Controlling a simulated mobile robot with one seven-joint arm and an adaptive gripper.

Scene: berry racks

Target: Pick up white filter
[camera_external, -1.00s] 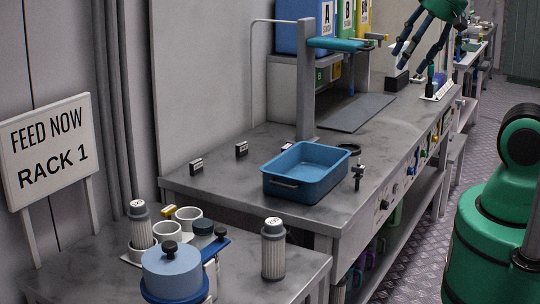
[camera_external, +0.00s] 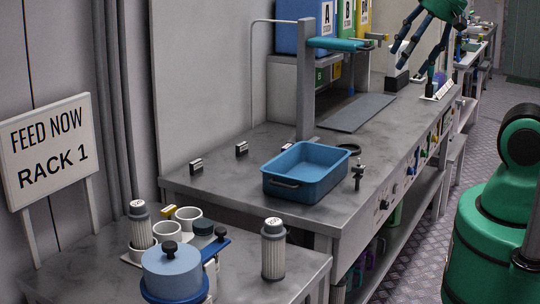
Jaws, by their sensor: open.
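A pale grey-white pleated filter (camera_external: 273,255) with a dark cap and a number label stands upright on the near table, at its right side. A second, similar filter (camera_external: 140,230) stands upright at the left of that table, in or just behind a white cup. I cannot tell which is the white filter of the task. My gripper (camera_external: 416,68) hangs at the top right, over the far end of the long bench. Its dark fingers are spread open, with nothing visible between them. It is far from both filters.
A blue tray (camera_external: 305,190) sits on the long bench (camera_external: 240,200). A blue lidded pot (camera_external: 172,270) and white cups (camera_external: 186,217) crowd the near table's left. A post (camera_external: 306,95) with a teal arm rises behind the tray. The sign (camera_external: 48,145) reads "FEED NOW RACK 1".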

